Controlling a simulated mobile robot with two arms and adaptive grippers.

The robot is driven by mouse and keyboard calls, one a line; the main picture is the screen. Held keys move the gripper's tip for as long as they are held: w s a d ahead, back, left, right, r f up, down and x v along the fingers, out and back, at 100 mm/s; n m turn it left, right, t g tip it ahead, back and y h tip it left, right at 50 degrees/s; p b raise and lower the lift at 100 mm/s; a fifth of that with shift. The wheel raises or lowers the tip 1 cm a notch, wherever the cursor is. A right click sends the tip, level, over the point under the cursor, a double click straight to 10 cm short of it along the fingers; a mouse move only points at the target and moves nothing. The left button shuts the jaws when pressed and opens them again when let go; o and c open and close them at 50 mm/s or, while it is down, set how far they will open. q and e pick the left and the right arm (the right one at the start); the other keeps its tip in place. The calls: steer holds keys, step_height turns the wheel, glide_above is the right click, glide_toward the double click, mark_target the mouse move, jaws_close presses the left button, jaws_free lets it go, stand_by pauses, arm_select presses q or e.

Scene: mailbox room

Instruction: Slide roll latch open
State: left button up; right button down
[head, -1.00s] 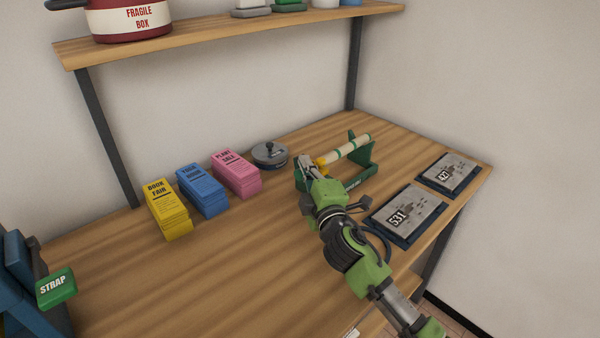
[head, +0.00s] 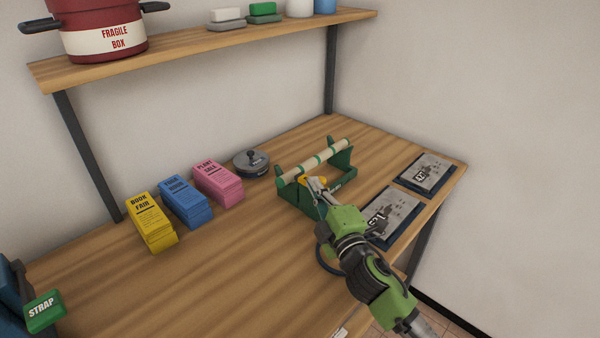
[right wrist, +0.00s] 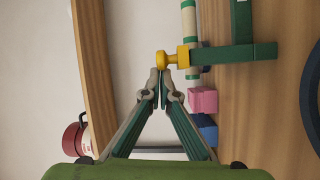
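A white roll with green bands (head: 322,161) lies across a green stand (head: 290,196) on the wooden table. The yellow roll latch (head: 312,181) is at the stand's front, beside the roll. My right gripper (head: 318,187) is at the latch and partly covers it. In the right wrist view, the two fingertips (right wrist: 160,80) are together, close to the yellow latch's knob (right wrist: 162,60). The latch does not clearly lie between them, and I cannot tell whether they touch it. My left gripper is not in view.
Yellow (head: 151,222), blue (head: 185,201) and pink (head: 217,181) card stacks and a grey round lidded object (head: 251,163) stand left of the stand. Two numbered plates (head: 393,217) (head: 427,172) lie to its right. A shelf (head: 190,47) holds a red pot (head: 100,28).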

steer(key=shift+s+d, duration=0.35)
steer(key=shift+d, duration=0.05)
steer(key=r+v, duration=0.1)
steer(key=v, duration=1.1)
steer(key=shift+f, duration=0.4)
steer(key=shift+s, duration=0.1)
